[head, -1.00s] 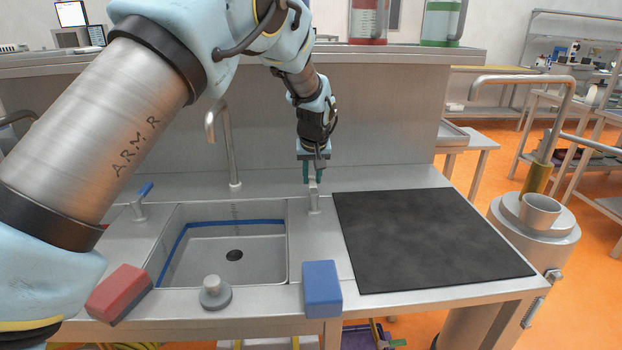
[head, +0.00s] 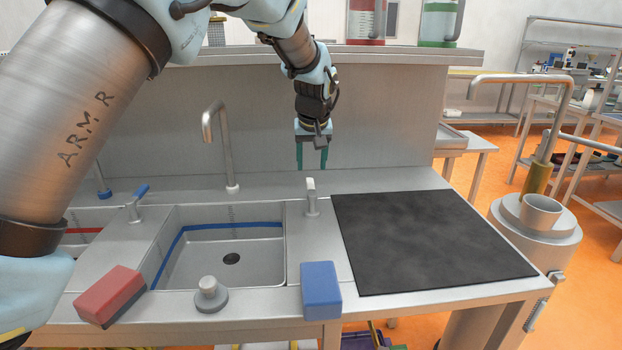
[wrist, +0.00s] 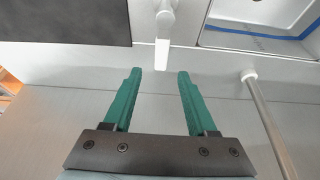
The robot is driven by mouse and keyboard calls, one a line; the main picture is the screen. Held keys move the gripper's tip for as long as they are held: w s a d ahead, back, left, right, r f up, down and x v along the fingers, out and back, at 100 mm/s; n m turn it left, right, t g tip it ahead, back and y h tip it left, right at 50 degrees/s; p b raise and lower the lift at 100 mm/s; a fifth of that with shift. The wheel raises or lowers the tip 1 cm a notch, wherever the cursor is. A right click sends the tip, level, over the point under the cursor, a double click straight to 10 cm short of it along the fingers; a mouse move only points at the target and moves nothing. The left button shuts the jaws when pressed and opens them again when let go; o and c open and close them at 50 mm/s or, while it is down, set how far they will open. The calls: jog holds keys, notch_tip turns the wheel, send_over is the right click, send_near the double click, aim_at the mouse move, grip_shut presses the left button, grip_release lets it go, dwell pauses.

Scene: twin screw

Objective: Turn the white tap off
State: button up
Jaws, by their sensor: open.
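The white tap (head: 312,198) stands on the steel worktop between the right sink and the black mat. Its short white handle (head: 310,183) sits at the top. In the wrist view the white handle (wrist: 162,54) points down the picture, toward the gap between my fingertips. My gripper (head: 312,166) is open and empty, above and slightly behind the tap, in front of the back panel. In the wrist view my gripper's (wrist: 160,75) two green fingers are apart, with nothing between them; the handle's end lies just beyond their tips.
A tall curved spout (head: 226,150) rises behind the sink (head: 175,225), left of my gripper. A blue-handled tap (head: 136,205) stands farther left. A red block (head: 108,293), a grey knob (head: 210,292) and a blue block (head: 321,290) lie along the front. The black mat (head: 430,240) is clear.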

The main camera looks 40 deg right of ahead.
aim_at(312, 191)
jog(key=shift+b+v, duration=0.4)
jog(key=shift+v, duration=1.9)
